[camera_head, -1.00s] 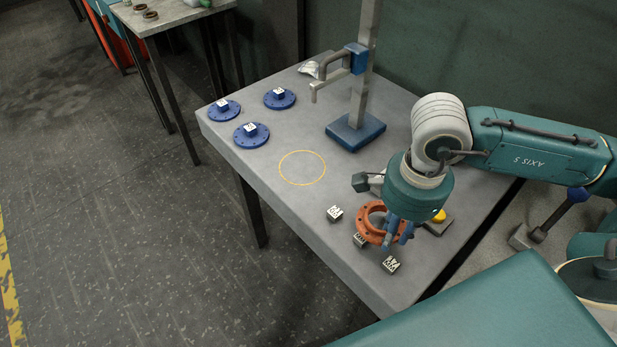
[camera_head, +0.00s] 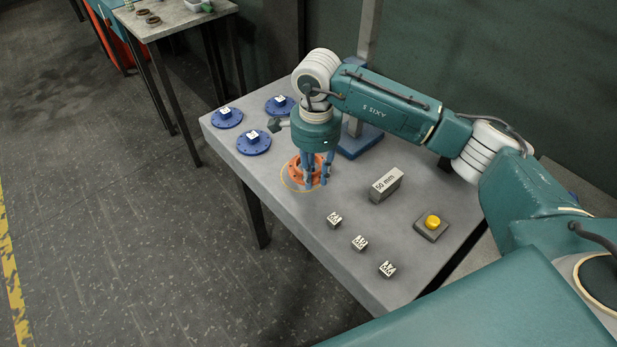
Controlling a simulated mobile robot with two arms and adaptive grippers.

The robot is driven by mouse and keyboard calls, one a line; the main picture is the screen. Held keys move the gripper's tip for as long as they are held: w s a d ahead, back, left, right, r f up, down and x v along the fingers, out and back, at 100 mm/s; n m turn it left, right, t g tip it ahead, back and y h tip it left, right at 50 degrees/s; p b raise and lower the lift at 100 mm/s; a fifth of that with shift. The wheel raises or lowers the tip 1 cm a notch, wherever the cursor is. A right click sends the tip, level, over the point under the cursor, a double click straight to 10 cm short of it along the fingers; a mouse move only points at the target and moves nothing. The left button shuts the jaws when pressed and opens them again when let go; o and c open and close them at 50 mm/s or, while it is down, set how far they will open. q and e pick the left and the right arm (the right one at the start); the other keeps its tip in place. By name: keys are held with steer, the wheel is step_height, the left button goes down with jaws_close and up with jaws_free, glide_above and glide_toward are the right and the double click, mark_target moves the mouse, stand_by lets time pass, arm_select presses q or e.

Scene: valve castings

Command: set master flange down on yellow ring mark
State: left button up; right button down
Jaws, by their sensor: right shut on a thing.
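The master flange (camera_head: 294,171) is an orange-red ring with bolt holes. My right gripper (camera_head: 316,180) is shut on it, fingers pointing down. The flange is over the yellow ring mark (camera_head: 283,183) on the grey table, covering its upper right part. The mark's left and lower edges show past the flange. I cannot tell whether the flange touches the table. My left gripper is not in view.
A grey 50 mm block (camera_head: 386,185), small marked cubes (camera_head: 359,243) and a yellow button (camera_head: 432,222) sit to the right and front.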

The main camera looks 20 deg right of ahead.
steer(key=shift+w+a, duration=0.2)
steer(key=shift+w, duration=0.4)
steer(key=shift+w+a, duration=0.2)
steer(key=shift+w, duration=0.35)
step_height(320, 180, down, 3)
steer(key=shift+s+f+b, duration=0.1)
steer(key=shift+b, duration=0.75)
steer(key=shift+f, duration=0.15)
steer(key=shift+f, duration=0.1)
steer(key=c, duration=1.5)
jaws_free()
